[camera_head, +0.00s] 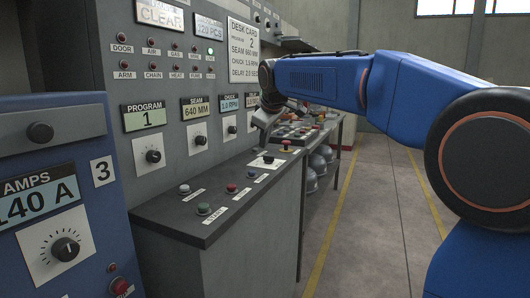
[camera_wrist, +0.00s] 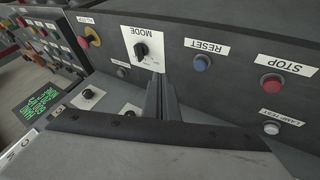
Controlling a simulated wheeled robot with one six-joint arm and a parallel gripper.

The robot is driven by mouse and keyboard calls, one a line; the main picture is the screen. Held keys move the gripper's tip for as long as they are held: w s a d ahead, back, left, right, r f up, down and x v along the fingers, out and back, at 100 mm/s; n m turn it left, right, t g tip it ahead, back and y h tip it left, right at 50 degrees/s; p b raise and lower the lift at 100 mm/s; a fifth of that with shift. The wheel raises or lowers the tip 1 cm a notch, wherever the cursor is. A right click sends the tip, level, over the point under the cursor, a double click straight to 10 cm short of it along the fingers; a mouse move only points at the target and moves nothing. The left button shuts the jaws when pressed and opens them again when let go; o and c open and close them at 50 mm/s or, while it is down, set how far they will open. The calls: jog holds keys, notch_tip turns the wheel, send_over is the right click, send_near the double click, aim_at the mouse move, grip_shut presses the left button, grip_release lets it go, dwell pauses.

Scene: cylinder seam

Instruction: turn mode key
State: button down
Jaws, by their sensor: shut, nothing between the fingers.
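The mode key is a black knob (camera_wrist: 142,49) on a white plate marked MODE, upside down in the wrist view. In the head view the mode key (camera_head: 268,159) sits on the desk ledge, small, between a blue button and a red button with a yellow base. My gripper (camera_wrist: 161,82) is shut and empty. Its dark fingertips appear just below and to the right of the mode plate in the wrist view, apart from the knob as far as I can tell. In the head view my gripper (camera_head: 262,138) hangs above the ledge near the key.
Near the key are the blue RESET button (camera_wrist: 202,62), the red STOP button (camera_wrist: 272,84), the white lamp test button (camera_wrist: 271,128) and a red mushroom button (camera_wrist: 92,37). The upright panel (camera_head: 215,90) with dials stands close on the left. Open floor (camera_head: 375,220) lies to the right.

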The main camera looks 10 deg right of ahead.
aim_at(264, 156)
jog(key=x, duration=1)
jog(key=shift+f, duration=0.1)
jog(key=shift+w+d, duration=0.75)
jog(key=shift+w, duration=0.2)
jog(key=shift+w+d, duration=0.4)
jog(key=shift+w, duration=0.2)
jog(key=shift+w, duration=0.15)
jog(key=shift+w+m+h, duration=0.35)
jog(key=shift+m+h, duration=0.35)
jog(key=shift+m, duration=0.3)
jog(key=m+h, duration=0.1)
jog(key=m, duration=0.1)
jog(key=w+m+g+h, duration=0.1)
jog(key=m, duration=0.1)
jog(key=shift+a+h, duration=0.2)
jog(key=shift+h, duration=0.1)
jog(key=shift+d, duration=0.1)
jog(key=shift+w+r, duration=0.3)
